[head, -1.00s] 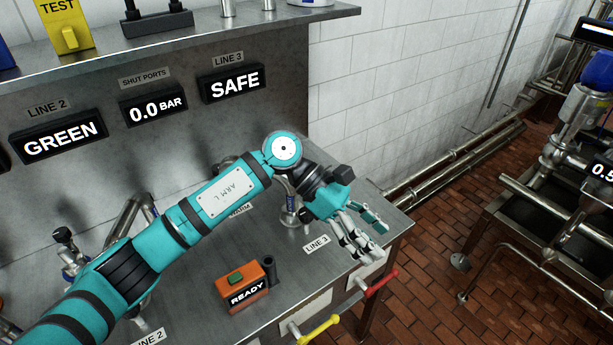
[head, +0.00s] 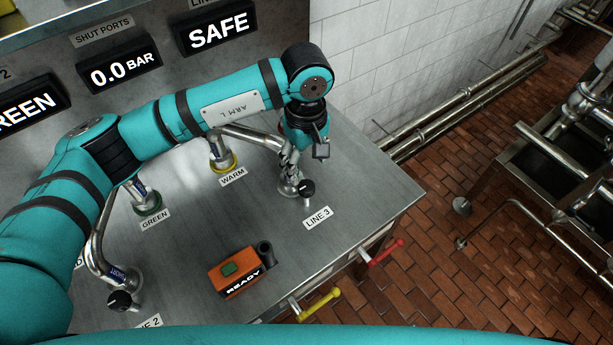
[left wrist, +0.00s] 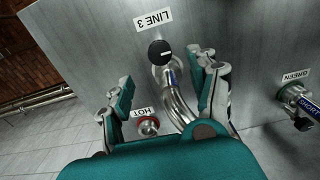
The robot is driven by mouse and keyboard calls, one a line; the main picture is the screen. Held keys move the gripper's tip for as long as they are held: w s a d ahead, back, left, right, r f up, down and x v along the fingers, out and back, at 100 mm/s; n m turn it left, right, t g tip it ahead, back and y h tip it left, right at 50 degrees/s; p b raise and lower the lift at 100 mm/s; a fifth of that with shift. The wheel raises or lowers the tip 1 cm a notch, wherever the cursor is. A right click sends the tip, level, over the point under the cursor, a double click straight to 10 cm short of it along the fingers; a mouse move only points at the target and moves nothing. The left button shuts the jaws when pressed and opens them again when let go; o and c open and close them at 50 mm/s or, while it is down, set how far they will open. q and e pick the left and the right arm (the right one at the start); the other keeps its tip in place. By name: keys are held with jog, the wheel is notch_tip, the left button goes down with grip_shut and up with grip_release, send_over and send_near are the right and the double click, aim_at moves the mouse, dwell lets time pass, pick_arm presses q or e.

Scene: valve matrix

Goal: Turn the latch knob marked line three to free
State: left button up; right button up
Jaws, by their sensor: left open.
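The black latch knob (head: 307,187) stands by the metal pipe foot behind the LINE 3 label (head: 318,217). In the left wrist view the knob (left wrist: 160,52) shows a short white mark, roughly horizontal, and the LINE 3 label (left wrist: 154,17) reads upside down. A bent steel pipe (left wrist: 178,102) runs from beside the knob back between my fingers. My left gripper (head: 290,158) points down over the line three fitting, close to the knob. In the left wrist view its fingers (left wrist: 164,88) are spread, with the knob beyond their tips. My right gripper is not seen.
A red-ringed HOT port (left wrist: 148,125) lies near one finger. WARM (head: 233,176) and GREEN (head: 155,218) labels mark other ports. An orange READY box (head: 238,272) sits on the bench, near yellow (head: 320,304) and red (head: 386,252) handles. The wall display reads SAFE (head: 218,33).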

aim_at(306, 186)
pick_arm(q)
notch_tip(306, 186, down, 5)
jog(key=shift+f+p, duration=0.1)
jog(key=shift+p, duration=0.65)
notch_tip(306, 186, down, 3)
jog(key=shift+r, duration=0.15)
jog(key=shift+f, duration=0.2)
jog(key=c, duration=1.2)
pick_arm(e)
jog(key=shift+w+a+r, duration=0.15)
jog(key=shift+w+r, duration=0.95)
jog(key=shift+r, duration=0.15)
